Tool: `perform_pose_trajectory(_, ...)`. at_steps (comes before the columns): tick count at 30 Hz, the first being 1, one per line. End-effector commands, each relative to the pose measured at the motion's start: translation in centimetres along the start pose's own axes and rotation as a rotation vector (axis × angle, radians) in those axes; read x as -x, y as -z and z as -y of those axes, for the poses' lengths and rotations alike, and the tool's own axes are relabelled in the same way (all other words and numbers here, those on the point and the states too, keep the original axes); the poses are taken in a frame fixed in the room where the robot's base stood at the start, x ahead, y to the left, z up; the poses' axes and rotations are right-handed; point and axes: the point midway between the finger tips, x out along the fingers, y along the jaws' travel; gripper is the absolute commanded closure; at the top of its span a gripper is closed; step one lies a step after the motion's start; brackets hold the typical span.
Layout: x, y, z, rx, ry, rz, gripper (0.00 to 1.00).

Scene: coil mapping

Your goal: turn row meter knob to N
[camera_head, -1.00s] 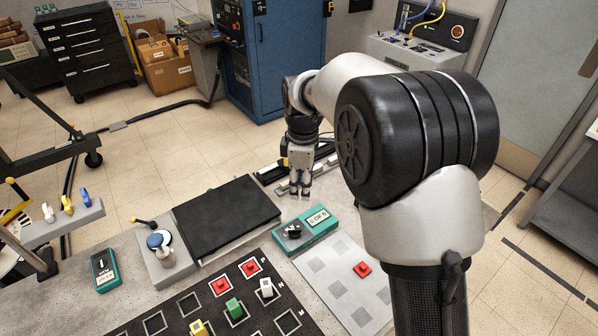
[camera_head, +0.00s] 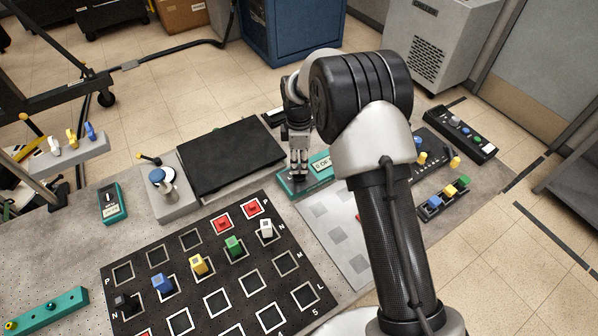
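A teal meter (camera_head: 325,172) with a small display lies right of the black pad. Its round dark knob is mostly hidden by my gripper (camera_head: 298,176). My gripper points down, with its fingertips at the knob end of this meter. I cannot tell whether the fingers touch the knob or are closed on it. A second teal meter (camera_head: 112,204) with a small dark face lies at the left. I cannot read which one is the row meter, nor the knob's setting.
A black board (camera_head: 205,280) with row letters and colored blocks fills the front. A grey box with a blue-topped joystick (camera_head: 164,181) and a black pad (camera_head: 232,156) lie behind it. A pale sheet (camera_head: 343,221) and button panels (camera_head: 462,132) lie right. My arm hides part of the table.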

Motion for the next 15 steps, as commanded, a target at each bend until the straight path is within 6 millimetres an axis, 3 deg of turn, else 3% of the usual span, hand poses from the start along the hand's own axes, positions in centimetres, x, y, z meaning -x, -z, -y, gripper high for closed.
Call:
perform_pose_trajectory(1,-1.3,0.0,0.0,0.000,0.001,0.000,0.69)
perform_pose_trajectory(6,-3.6,0.0,0.0,0.000,-0.001,0.000,0.69)
perform_pose_trajectory(15,-4.7,0.0,-0.1,0.000,-0.002,0.000,0.69)
